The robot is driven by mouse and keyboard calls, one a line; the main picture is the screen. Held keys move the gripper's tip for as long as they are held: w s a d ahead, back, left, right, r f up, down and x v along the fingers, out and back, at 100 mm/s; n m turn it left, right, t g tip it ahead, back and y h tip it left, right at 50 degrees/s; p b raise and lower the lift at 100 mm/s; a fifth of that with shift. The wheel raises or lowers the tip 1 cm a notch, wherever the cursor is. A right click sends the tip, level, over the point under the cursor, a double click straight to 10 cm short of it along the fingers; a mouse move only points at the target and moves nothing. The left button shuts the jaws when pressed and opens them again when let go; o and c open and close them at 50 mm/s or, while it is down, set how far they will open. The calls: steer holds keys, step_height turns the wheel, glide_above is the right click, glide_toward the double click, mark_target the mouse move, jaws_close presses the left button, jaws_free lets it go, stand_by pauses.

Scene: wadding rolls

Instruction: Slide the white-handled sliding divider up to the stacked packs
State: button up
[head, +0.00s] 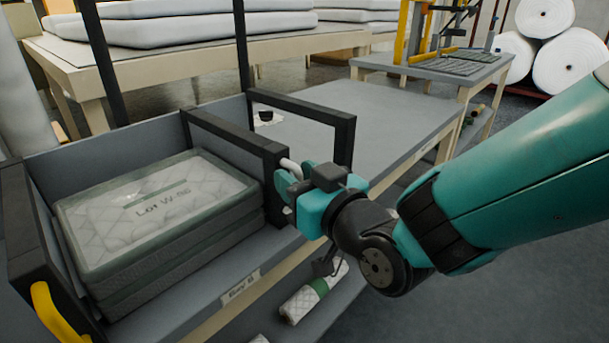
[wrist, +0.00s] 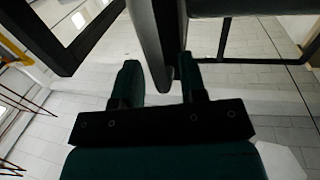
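The sliding divider (head: 232,132) is a dark upright frame just right of the stacked packs (head: 150,205). The packs are clear-wrapped, quilted and labelled "Lot W-86". Any gap between divider and packs is too narrow to make out. The divider's white handle (head: 289,165) shows at its front, partly hidden by my gripper (head: 287,190). In the wrist view my gripper (wrist: 160,82) has its two fingers apart. A pale grey bar (wrist: 152,45), which looks like the handle, reaches between them, closer to the right finger. Firm contact does not show.
A second dark frame (head: 310,108) stands to the right of the divider. A yellow-handled dark panel (head: 22,235) stands left of the packs. Wrapped rolls (head: 312,292) lie on the shelf below.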

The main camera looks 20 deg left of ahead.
steer(key=shift+d, duration=0.15)
steer(key=b+v, duration=1.5)
steer(key=v, duration=0.2)
steer(key=shift+s+d, duration=0.1)
